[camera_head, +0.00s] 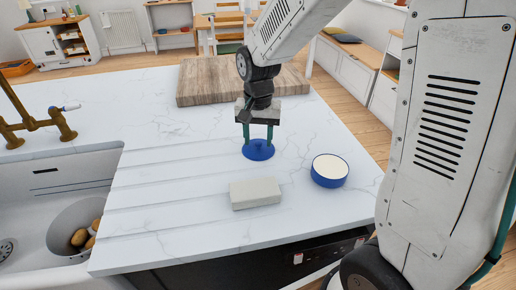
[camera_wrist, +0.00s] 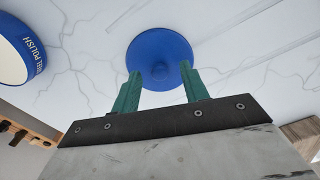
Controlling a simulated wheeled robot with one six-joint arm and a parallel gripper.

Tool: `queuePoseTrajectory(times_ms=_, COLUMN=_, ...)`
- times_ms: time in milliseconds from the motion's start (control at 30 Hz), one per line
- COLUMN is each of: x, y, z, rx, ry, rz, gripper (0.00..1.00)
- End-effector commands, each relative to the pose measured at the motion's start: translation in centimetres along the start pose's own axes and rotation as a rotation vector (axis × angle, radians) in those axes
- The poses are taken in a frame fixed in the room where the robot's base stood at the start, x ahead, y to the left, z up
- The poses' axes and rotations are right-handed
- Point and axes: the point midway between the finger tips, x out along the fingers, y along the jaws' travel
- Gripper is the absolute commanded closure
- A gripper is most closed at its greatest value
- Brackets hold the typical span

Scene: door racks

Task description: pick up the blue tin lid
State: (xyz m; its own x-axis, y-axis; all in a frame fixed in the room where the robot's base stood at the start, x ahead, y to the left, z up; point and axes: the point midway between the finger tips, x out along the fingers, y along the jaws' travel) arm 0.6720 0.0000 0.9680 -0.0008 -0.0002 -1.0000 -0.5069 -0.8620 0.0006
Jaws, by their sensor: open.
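The blue tin lid (camera_head: 258,151) is a round blue disc lying on the white marble counter, and it also shows in the wrist view (camera_wrist: 159,50). My gripper (camera_head: 258,141) points down over the lid with its two green fingers apart. In the wrist view my fingertips (camera_wrist: 160,72) overlap the near part of the lid, one towards each side. Nothing is held. I cannot tell whether the fingertips touch the lid.
A blue round tin (camera_head: 330,171) with a cream top stands right of the lid; its side shows lettering in the wrist view (camera_wrist: 30,50). A pale block (camera_head: 255,193) lies in front. A wooden board (camera_head: 205,82) lies behind. A sink (camera_head: 50,205) with a bowl is at left.

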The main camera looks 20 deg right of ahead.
Motion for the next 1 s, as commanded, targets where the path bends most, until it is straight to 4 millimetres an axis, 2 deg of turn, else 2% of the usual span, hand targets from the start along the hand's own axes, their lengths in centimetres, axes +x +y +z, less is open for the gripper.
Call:
queuePoseTrajectory(times_ms=100, x=0.8, y=0.0, z=0.0, rx=0.000, ry=0.000, rz=0.000, gripper=0.55)
queuePoseTrajectory(times_ms=333, x=0.9, y=0.1, z=0.0, rx=0.000, ry=0.001, rz=0.000, gripper=0.55)
queuePoseTrajectory(times_ms=500, x=0.9, y=0.1, z=0.0, rx=0.000, ry=0.001, rz=0.000, gripper=1.00)
queuePoseTrajectory(times_ms=833, x=0.6, y=0.0, z=0.0, rx=0.000, ry=0.002, rz=-0.001, gripper=1.00)
queuePoseTrajectory(times_ms=1000, x=-1.8, y=0.0, z=-0.1, rx=0.000, ry=0.005, rz=-0.003, gripper=1.00)
